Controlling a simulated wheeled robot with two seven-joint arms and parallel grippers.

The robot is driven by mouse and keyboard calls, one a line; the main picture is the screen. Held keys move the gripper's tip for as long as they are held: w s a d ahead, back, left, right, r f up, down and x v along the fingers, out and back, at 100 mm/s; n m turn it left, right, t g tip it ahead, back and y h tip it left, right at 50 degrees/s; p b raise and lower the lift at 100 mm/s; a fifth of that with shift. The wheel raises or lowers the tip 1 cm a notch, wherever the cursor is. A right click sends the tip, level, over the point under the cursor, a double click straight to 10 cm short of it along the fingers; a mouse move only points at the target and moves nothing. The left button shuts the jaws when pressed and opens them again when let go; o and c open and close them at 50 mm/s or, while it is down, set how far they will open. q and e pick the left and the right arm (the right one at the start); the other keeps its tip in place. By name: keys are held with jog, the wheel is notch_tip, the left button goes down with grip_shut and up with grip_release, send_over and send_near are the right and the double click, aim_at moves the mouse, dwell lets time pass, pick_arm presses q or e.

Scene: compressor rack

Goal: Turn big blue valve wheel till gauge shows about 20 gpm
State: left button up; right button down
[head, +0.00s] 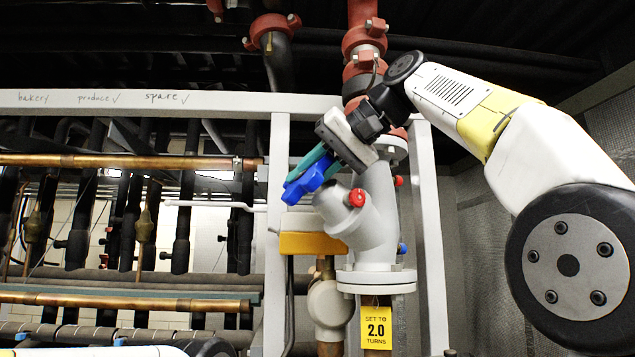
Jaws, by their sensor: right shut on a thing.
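The blue valve wheel (305,184) sits at the upper left end of a grey angled valve body (372,215), seen nearly edge-on and partly covered by my gripper. My right gripper (315,166) reaches in from the upper right and is shut on the wheel, its teal fingers against the wheel's upper side. A yellow tag (376,328) below the valve reads "SET TO 2.0 TURNS". No gauge reading in gpm can be made out. My left gripper is not in view; only part of my left arm shows at the bottom left edge.
A white frame post (277,230) stands left of the valve, and another (430,230) stands close on its right. A yellow box-like part (312,243) sits just below the wheel. Copper pipes (120,161) and dark insulated pipes fill the left. Red couplings (364,45) sit above.

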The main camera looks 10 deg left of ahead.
aim_at(331, 155)
jog(key=c, duration=1.6)
grip_release()
jog(key=shift+o, duration=0.2)
jog(key=v, duration=0.6)
jog(key=shift+w+d+r, duration=0.1)
jog(key=shift+d+r, duration=0.05)
jog(key=shift+s+d+r, duration=0.3)
jog(key=shift+s+d, duration=0.05)
jog(key=shift+d, duration=0.25)
